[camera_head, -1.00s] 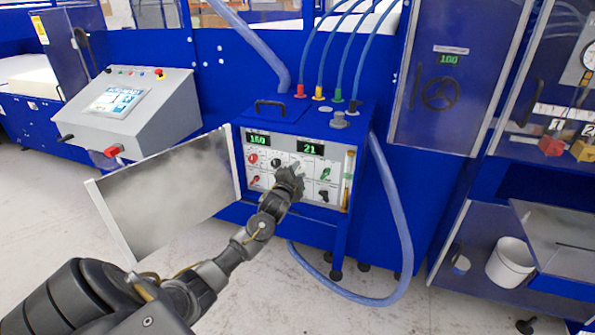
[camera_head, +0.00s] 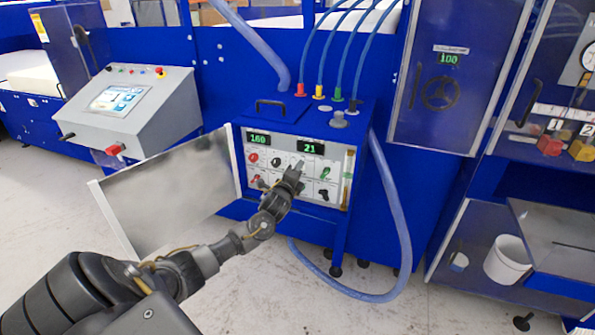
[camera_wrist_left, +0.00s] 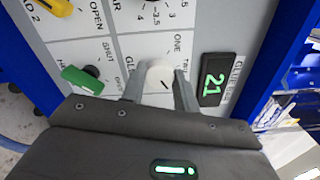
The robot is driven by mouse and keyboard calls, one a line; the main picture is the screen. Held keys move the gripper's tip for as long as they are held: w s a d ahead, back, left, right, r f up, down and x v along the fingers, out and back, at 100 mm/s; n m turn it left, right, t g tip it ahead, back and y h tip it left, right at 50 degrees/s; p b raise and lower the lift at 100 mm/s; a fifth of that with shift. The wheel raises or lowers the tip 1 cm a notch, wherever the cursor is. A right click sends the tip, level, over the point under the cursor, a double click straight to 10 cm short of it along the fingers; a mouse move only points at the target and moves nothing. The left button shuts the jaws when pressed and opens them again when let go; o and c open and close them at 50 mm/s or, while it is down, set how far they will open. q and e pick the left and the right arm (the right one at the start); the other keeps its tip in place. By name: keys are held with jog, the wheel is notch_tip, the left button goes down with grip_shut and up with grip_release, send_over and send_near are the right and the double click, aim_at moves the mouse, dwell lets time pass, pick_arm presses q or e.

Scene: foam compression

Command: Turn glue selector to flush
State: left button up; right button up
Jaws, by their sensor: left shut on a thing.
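The control box (camera_head: 352,118) has its front panel exposed, with several knobs and two green displays. A white knob (camera_wrist_left: 160,76) with a dark pointer mark shows in the left wrist view, beside partly hidden lettering that starts "GL" and the words "ONE" and "TW". My left gripper (camera_head: 297,167) is at the upper middle of the panel. In the left wrist view my left gripper (camera_wrist_left: 158,92) has a finger on each side of the white knob and is shut on it. In the head view the gripper hides this knob. My right gripper is not in view.
The box's door (camera_head: 180,190) stands open to the left, near my left arm. A green knob (camera_wrist_left: 82,80) and a yellow knob (camera_wrist_left: 55,6) lie close by on the panel. A blue hose (camera_head: 395,220) hangs at the box's right side.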

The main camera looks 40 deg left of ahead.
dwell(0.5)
pick_arm(q)
jog(key=o, duration=1)
jog(key=shift+b+v, duration=1)
jog(key=shift+v, duration=4.4)
